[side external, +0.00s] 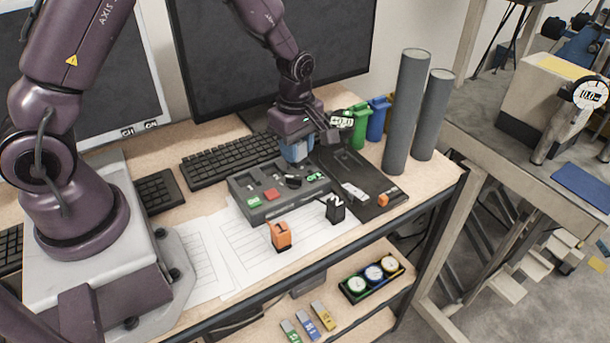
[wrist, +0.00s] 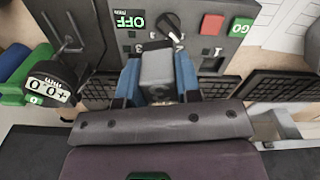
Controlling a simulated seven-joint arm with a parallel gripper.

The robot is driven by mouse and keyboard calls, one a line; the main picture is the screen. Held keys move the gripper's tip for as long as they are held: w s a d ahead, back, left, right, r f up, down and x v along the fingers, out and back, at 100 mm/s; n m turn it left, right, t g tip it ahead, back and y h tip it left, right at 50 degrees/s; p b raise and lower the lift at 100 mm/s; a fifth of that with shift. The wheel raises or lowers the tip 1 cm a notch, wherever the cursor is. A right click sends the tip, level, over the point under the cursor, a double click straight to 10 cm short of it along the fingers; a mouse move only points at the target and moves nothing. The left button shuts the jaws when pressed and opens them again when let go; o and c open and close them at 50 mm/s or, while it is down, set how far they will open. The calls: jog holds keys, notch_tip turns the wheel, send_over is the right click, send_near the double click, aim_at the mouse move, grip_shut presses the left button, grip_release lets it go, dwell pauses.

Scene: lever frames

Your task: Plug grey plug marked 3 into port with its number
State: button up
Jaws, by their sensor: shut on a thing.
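My gripper (side external: 298,152) is at the back edge of the dark grey port box (side external: 262,212). In the wrist view its blue fingers (wrist: 158,80) are shut on a grey plug (wrist: 158,66). The number on the plug does not show. The plug is over or at the box (wrist: 186,14), beside a dark slot (wrist: 213,62); I cannot tell whether it is in a port. In the side view the fingers hide the plug. An orange plug (side external: 281,236) and a black plug (side external: 335,209) stand in front of the box.
The box has a green GO button (wrist: 241,27), red button (wrist: 211,25), knob (wrist: 169,24) and OFF display (wrist: 129,20). A dark plate (side external: 352,170) lies to the right, with a small gauge (wrist: 49,84). Grey cylinders (side external: 406,112) stand behind. Keyboards (side external: 231,159) lie left.

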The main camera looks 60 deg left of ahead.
jog(key=w+a+m, duration=0.2)
jog(key=w+a, duration=0.1)
jog(key=a, duration=0.4)
jog(key=shift+m, duration=0.3)
jog(key=shift+d+f, duration=0.15)
jog(key=shift+f, duration=1.05)
jog(key=shift+d+f, duration=0.15)
jog(key=shift+f, duration=1)
jog(key=shift+f, duration=0.85)
dwell(0.4)
jog(key=o, duration=1.4)
jog(key=shift+r, duration=0.1)
notch_tip(320, 180, up, 7)
dwell(0.5)
